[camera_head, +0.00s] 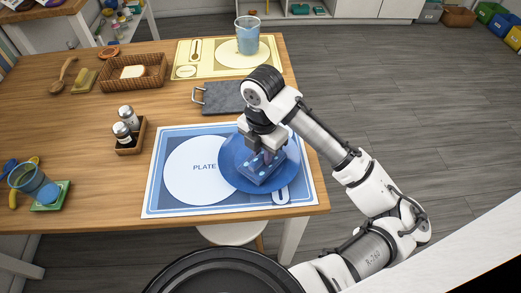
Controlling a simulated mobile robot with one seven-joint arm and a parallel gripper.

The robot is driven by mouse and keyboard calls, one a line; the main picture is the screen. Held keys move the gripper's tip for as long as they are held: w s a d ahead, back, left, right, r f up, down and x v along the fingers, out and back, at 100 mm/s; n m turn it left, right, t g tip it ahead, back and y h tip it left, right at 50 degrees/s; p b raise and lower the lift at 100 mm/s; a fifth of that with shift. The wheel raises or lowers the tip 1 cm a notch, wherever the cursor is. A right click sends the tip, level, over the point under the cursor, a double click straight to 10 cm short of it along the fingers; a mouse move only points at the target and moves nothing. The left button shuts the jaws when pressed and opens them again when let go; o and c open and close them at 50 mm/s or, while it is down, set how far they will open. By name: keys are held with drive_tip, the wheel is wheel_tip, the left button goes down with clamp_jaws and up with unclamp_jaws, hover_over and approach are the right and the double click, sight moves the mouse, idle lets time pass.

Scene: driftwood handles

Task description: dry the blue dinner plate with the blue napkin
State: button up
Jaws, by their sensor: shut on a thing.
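The blue dinner plate (228,165) lies on the right part of a blue and white placemat, overlapping the right edge of a printed white circle marked "PLATE". My gripper (268,158) points down over the plate and is shut on the blue napkin (262,174). The napkin looks like a folded square block with pale spots and sits over the plate's middle and right. It appears to touch the plate, but the contact is hidden. My gripper and arm cover the plate's upper right part.
The placemat (152,205) lies near the table's front right corner. A dark slate board (222,97) with a handle is behind it. Shakers in a wooden caddy (130,138) stand left. A blue pitcher (248,38) stands at the back. The table's left middle is clear.

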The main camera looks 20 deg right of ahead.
drive_tip(key=shift+r, duration=0.1)
wheel_tip(320, 180, up, 6)
drive_tip(key=p, duration=0.5)
wheel_tip(320, 180, up, 3)
drive_tip(key=p, duration=0.3)
idle(0.3)
idle(0.3)
wheel_tip(320, 180, down, 4)
drive_tip(key=b, duration=0.4)
drive_tip(key=shift+f+b, duration=0.25)
drive_tip(key=shift+b, duration=0.05)
drive_tip(key=shift+r, duration=0.1)
